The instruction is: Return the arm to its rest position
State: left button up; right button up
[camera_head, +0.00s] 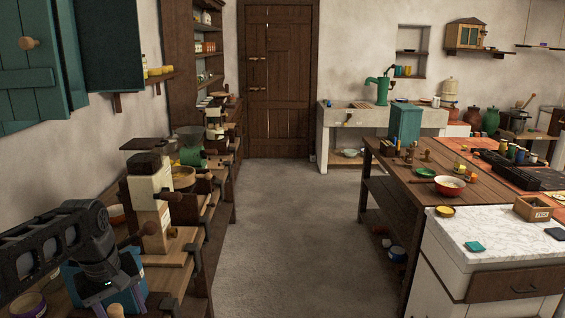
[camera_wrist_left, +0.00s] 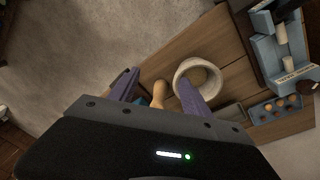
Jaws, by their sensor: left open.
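My left arm (camera_head: 50,245) reaches in from the left edge of the head view, low over the wooden counter. A cream round bowl or ring (camera_wrist_left: 181,76) is partly behind the right-hand finger. My right gripper is in neither view.
A cream and dark grinder-like device (camera_head: 148,205) stands on the counter just right of my wrist. A teal cupboard (camera_head: 30,70) hangs above left. In the wrist view, blue containers (camera_wrist_left: 268,50) are at right. The stone floor (camera_head: 285,230) between counter and island is clear.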

pick_arm(q)
jog(key=w+d+f+m+t+h, duration=0.1)
jog(key=w+d+f+m+t, duration=0.1)
jog(key=w+d+f, duration=0.5)
jog(key=d+f+m+t+h, duration=0.1)
jog(key=d+f+m+t, duration=0.3)
jog(key=f, duration=0.6)
jog(key=s+d+f+g+h, duration=0.1)
jog(key=s+d+f+g, duration=0.1)
jog(key=s+d+f, duration=0.4)
jog(key=s+d+f+g, duration=0.1)
jog(key=s+d+f, duration=0.2)
jog(key=d+f, duration=0.45)
jog(key=s+d+f+g, duration=0.2)
jog(key=s+f, duration=0.3)
jog(key=s, duration=0.4)
jog(key=s+d+f+m+g+h, duration=0.1)
jog(key=s+d+f, duration=0.3)
jog(key=s, duration=0.5)
jog(key=shift+s+d+f+g, duration=0.25)
jog(key=shift+s+f+g, duration=0.15)
jog(key=shift+g, duration=0.1)
